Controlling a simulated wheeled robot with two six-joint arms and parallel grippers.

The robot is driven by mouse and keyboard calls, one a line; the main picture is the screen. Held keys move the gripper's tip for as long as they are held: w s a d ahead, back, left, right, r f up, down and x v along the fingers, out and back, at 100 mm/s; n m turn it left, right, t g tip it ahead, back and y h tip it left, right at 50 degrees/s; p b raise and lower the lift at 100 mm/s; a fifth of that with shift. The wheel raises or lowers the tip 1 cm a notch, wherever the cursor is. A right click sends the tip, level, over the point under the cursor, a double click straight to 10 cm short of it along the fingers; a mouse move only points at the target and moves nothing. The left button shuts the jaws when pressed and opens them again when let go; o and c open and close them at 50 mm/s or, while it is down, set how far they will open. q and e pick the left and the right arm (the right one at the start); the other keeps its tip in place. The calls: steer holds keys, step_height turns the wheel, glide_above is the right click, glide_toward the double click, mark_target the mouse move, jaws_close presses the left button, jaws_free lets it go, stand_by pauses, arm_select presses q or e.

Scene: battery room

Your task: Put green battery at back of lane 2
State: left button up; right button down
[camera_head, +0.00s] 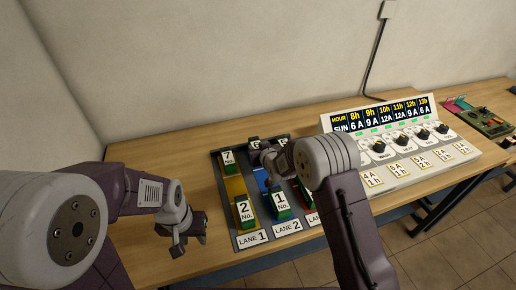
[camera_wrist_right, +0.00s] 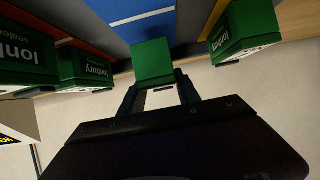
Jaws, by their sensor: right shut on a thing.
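My right gripper (camera_head: 268,160) is over the back part of lane 2, the blue middle lane of the rack (camera_head: 247,242). In the right wrist view its fingers (camera_wrist_right: 160,97) are shut on a green battery (camera_wrist_right: 152,60), which lines up with the blue lane (camera_wrist_right: 140,20). I cannot tell whether this battery touches the lane floor. In the head view the gripper hides most of it. Battery No. 1 (camera_head: 281,202) stands at the front of lane 2. My left gripper (camera_head: 187,240) looks open and empty, left of the rack.
In yellow lane 1, battery No. 7 (camera_head: 228,160) stands at the back and No. 2 (camera_head: 244,211) at the front. Green batteries flank the held one in the wrist view (camera_wrist_right: 245,28) (camera_wrist_right: 85,68). A panel with dials (camera_head: 398,150) stands right; bare table (camera_head: 150,150) lies left.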

steer(key=shift+f, duration=0.15)
steer(key=c, duration=0.9)
jaws_free()
steer(key=shift+o, duration=0.2)
steer(key=shift+r+p, duration=0.55)
steer(key=shift+r, duration=0.1)
steer(key=v, duration=1.2)
steer(key=shift+b, duration=0.45)
steer(key=shift+f, duration=0.1)
